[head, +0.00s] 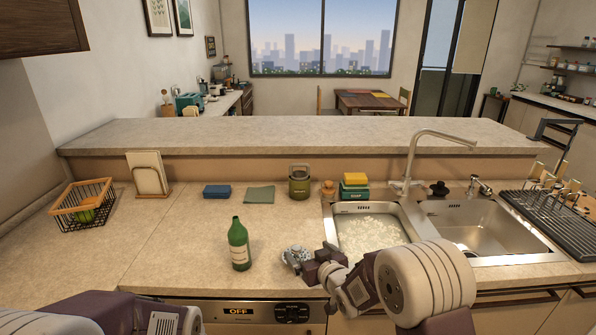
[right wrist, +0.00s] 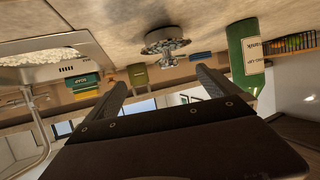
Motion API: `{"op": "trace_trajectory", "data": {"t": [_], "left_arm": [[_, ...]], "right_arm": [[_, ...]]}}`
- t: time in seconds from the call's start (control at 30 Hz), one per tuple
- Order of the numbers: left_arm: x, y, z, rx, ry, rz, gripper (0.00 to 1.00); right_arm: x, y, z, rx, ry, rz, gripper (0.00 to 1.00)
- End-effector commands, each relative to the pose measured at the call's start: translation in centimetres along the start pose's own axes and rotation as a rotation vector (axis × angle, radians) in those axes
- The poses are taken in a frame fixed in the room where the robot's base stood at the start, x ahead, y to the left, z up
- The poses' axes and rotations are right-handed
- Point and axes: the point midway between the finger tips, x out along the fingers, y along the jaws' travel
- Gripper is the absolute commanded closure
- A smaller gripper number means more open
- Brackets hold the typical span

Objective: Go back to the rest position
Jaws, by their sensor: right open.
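My right gripper (head: 306,264) is over the front edge of the counter, left of the soapy sink basin. In the right wrist view its two fingers (right wrist: 160,86) are spread apart with nothing between them. A shiny metal piece like a sink strainer (head: 293,254) is on the counter just beyond the fingers, apart from them in the wrist view (right wrist: 165,42). My left arm (head: 165,318) shows only in part at the bottom left of the head view. Its gripper fingers are out of the picture.
A green bottle (head: 238,245) stands left of the right gripper. The double sink (head: 487,229) with its tall faucet (head: 411,160) is to the right. A wire basket (head: 82,203), blue sponge (head: 217,191) and green canister (head: 299,183) stand farther back.

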Motion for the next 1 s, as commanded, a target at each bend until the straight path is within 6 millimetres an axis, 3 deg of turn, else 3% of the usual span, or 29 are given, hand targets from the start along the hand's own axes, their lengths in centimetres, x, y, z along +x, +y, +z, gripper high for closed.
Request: {"op": "trace_trajectory", "data": {"t": [0.03, 0.1, 0.17, 0.23, 0.33, 0.5, 0.6, 0.73, 1.0], "left_arm": [[-0.6, 0.0, -0.1, 0.0, 0.0, 0.0, 1.0], [-1.3, 0.0, -0.1, 0.0, 0.0, 0.0, 1.0], [-1.8, 0.0, -0.2, 0.0, 0.0, 0.0, 1.0], [-2.0, 0.0, -0.2, 0.0, 0.0, 0.0, 1.0], [-2.3, 0.1, -0.2, 0.0, 0.0, 0.0, 1.0], [-2.2, 0.0, -0.2, 0.0, 0.0, 0.0, 1.0], [-2.2, 0.0, -0.2, 0.0, 0.0, 0.0, 1.0], [-2.2, 0.0, -0.2, 0.0, 0.0, 0.0, 1.0], [-2.2, 0.0, -0.2, 0.0, 0.0, 0.0, 1.0]], "right_arm": [[-1.2, 1.3, -2.8, 0.003, 0.04, 0.025, 0.0], [-4.2, 3.9, -5.7, 0.022, 0.059, 0.086, 0.0], [-7.5, 6.3, -4.9, 0.06, -0.035, 0.157, 0.0], [-11.3, 7.7, -1.4, 0.115, -0.203, 0.22, 0.0], [-16.6, 7.8, 4.5, 0.194, -0.458, 0.267, 0.0], [-24.5, 4.6, 13.2, 0.298, -0.857, 0.262, 0.0], [-27.5, 3.1, 15.8, 0.33, -1.011, 0.244, 0.0], [-29.2, 2.3, 16.8, 0.341, -1.096, 0.23, 0.0], [-29.2, 2.3, 16.8, 0.338, -1.099, 0.228, 0.0]]}}
